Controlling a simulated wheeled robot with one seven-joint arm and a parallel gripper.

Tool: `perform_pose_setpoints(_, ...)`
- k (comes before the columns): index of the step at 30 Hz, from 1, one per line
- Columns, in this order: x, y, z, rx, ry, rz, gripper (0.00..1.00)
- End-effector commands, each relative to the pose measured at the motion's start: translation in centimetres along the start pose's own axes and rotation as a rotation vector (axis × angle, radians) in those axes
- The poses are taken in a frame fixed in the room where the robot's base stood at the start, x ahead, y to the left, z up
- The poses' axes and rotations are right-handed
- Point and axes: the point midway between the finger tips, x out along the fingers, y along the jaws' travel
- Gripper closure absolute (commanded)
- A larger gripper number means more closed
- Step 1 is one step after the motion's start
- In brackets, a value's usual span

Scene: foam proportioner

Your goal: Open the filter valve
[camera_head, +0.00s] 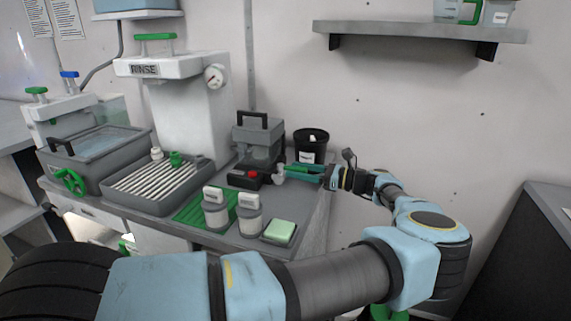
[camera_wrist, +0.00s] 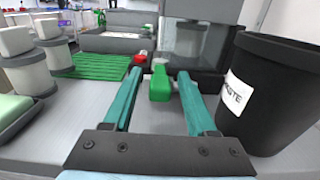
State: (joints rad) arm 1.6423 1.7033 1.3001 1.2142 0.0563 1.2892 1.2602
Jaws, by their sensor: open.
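A small green lever handle (camera_wrist: 160,86) lies between my gripper's fingers in the wrist view, with a gap on each side. It joins a pale round fitting in front of the grey machine with a clear bowl (camera_head: 260,140). No label marks it as the filter valve. My gripper (camera_wrist: 160,73) is open, with its teal fingers around the handle and not touching it as far as I can see. In the head view my gripper (camera_head: 296,171) reaches in from the right at the machine's right side, and the fingers partly hide the handle.
A black waste bin (camera_wrist: 278,88) stands close to the right finger. A red button box (camera_head: 248,177) is in front of the machine. White-lidded jars (camera_head: 216,215) and a green sponge (camera_head: 280,230) stand nearer. A green handwheel (camera_head: 70,181) is on the left tank.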

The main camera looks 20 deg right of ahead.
Motion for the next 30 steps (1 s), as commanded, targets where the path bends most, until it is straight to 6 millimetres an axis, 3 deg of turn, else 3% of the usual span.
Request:
perform_pose_setpoints(7, 3.4, 0.0, 0.2, -0.001, -0.001, 0.001, 0.43)
perform_pose_setpoints(19, 4.2, 0.0, 0.0, -0.001, 0.0, -0.001, 0.43)
perform_pose_setpoints(30, 4.1, 0.0, 0.0, -0.001, 0.0, -0.001, 0.84)
